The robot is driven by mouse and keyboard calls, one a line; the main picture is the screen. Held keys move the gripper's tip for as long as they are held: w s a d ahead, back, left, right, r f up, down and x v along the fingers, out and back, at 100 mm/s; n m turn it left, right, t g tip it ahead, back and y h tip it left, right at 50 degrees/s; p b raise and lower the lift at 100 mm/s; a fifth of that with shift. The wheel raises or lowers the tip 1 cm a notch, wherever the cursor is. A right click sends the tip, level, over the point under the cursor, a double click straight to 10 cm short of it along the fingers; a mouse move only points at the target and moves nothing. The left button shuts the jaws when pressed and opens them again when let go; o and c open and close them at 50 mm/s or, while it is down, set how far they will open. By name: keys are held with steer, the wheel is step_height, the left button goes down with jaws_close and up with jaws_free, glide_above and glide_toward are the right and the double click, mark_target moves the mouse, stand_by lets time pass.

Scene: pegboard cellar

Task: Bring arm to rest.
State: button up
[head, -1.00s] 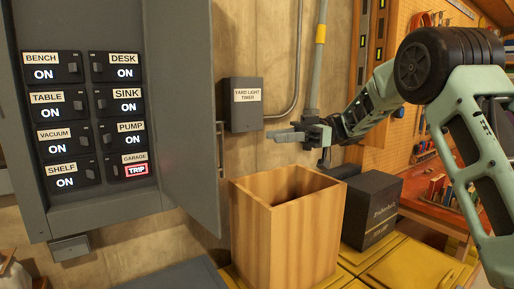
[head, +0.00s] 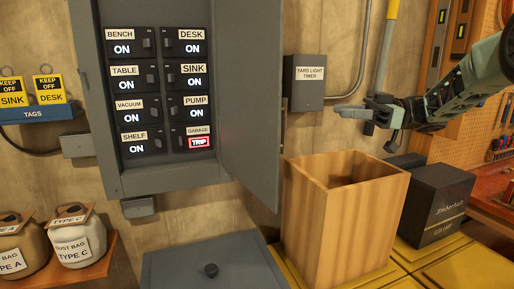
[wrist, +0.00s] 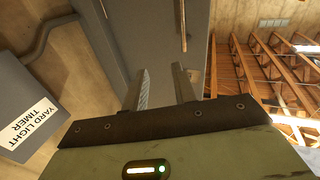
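My gripper (head: 350,111) is held out in the air in front of the wall, just below and right of the yard light timer box and above the open wooden bin. It is empty. In the wrist view its two fingers (wrist: 163,90) stand apart with a clear gap between them. My arm reaches in from the right edge of the head view, and its upper part is out of frame.
The grey breaker panel (head: 163,183) has its door (head: 250,110) swung open; GARAGE reads TRIP, the other breakers ON. The timer box (head: 305,82), wooden bin (head: 335,230) and black box (head: 432,205) are near my gripper. Dust bags (head: 75,238) stand at left.

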steer(key=w+d+f+m+t+h, duration=0.4)
steer(key=w+m+t+h, duration=0.2)
steer(key=m+t+h, duration=0.7)
steer(key=s+d+f+m+g+h, duration=0.2)
steer(key=s+f+g+h, duration=0.15)
steer(key=s+f, duration=0.5)
steer(key=s+d+f+m+g+h, duration=0.2)
steer(key=s+f+m+g, duration=0.15)
steer(key=s+f, duration=0.55)
steer(key=s+a+f+g, duration=0.25)
steer(key=s+g, duration=0.25)
steer(key=s, duration=0.7)
steer(key=s+a+r+n+g, duration=0.1)
steer(key=s+a+n+g, duration=0.1)
steer(key=s+a+n, duration=0.6)
steer(key=s+a, duration=0.5)
steer(key=a, duration=0.4)
steer(key=shift+y, duration=0.35)
steer(key=shift+a+r, duration=0.1)
steer(key=shift+a, duration=0.05)
